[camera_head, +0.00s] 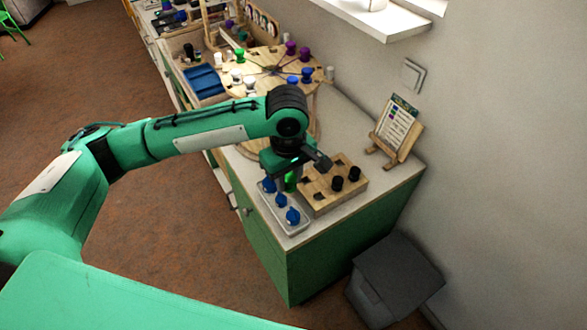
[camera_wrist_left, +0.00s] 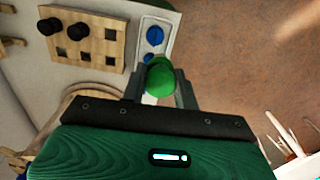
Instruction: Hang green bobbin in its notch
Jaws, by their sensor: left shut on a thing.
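My left gripper (camera_head: 289,172) is shut on a green bobbin (camera_head: 291,183), above the gap between the wooden block and the tray of blue bobbins. In the left wrist view the bobbin (camera_wrist_left: 159,77) shows its round green end between the two fingers (camera_wrist_left: 158,82). A large round wooden board (camera_head: 270,66) with dark slots lies farther back on the counter. White, purple and blue bobbins sit round its edge, with another green bobbin (camera_head: 239,55) at its far left. My left arm hides the board's near part. My right gripper is out of view.
The wooden block (camera_head: 325,200) has square holes and two black bobbins (camera_head: 346,178). A pale tray (camera_head: 298,229) holds blue bobbins. A card on a wooden stand (camera_head: 395,132) stands by the wall. A blue bin (camera_head: 205,82) lies left of the round board.

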